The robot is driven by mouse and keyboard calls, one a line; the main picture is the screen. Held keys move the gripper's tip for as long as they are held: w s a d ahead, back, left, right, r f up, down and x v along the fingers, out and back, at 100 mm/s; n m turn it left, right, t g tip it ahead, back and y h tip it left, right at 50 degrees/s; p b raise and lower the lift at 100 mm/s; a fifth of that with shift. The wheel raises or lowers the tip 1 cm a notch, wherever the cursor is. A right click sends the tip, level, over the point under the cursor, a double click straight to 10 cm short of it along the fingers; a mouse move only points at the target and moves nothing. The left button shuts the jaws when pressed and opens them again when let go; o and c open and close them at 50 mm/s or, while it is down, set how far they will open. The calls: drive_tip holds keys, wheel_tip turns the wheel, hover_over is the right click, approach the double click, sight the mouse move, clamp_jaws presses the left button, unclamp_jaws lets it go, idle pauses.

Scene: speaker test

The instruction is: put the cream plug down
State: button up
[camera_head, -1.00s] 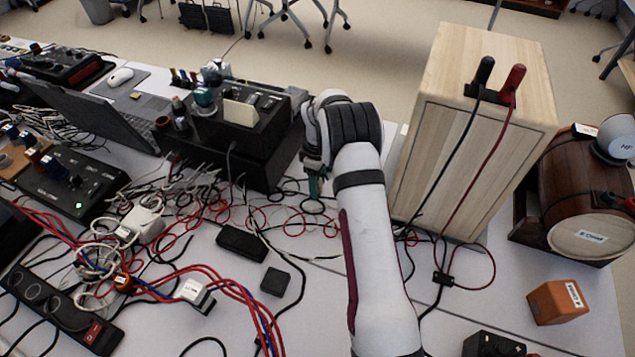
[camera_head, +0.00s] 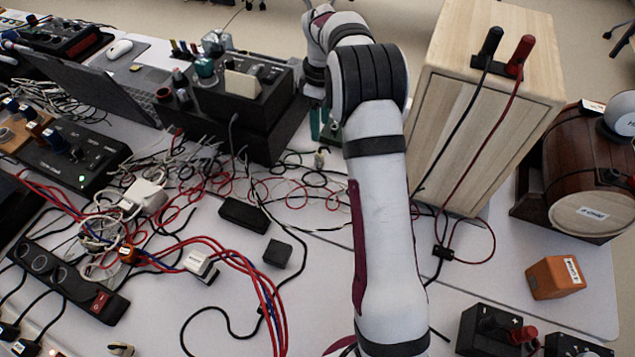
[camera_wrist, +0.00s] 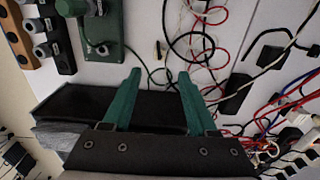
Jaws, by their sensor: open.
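My gripper (camera_wrist: 159,77) is open, with two green fingers apart and nothing between them. In the head view its green fingers (camera_head: 315,123) show partly, left of my arm. A small cream plug (camera_wrist: 160,48) lies on the table just beyond the fingertips in the wrist view, apart from them, by a black cable. It also shows in the head view (camera_head: 319,159), lying below the fingers and left of my arm. A green box (camera_wrist: 101,24) with knobs is to the left of the plug in the wrist view.
Red, black and white cables (camera_head: 205,185) tangle left of my arm. A black device (camera_head: 245,115) stands close behind. A tall wooden speaker box (camera_head: 462,140) stands right of my arm. An orange block (camera_head: 553,278) lies at the right. Bare table shows at front centre.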

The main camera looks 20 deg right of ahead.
drive_tip(key=s+a+r+m, duration=0.5)
drive_tip(key=s+a+r, duration=0.2)
drive_tip(key=s+r, duration=0.25)
drive_tip(key=s+a+m, duration=0.3)
drive_tip(key=s, duration=0.6)
drive_tip(key=s+a+f+m+y, duration=0.1)
drive_tip(key=s+a+m, duration=0.2)
drive_tip(key=s, duration=0.6)
drive_tip(key=s+a+m, duration=0.3)
drive_tip(key=s, duration=0.5)
drive_tip(key=shift+s+f+m+y, duration=0.2)
drive_tip(key=shift+s+m+y, duration=0.1)
drive_tip(key=shift+s+y, duration=0.1)
drive_tip(key=shift+o, duration=0.3)
drive_tip(key=shift+o, duration=0.2)
drive_tip(key=shift+w, duration=0.15)
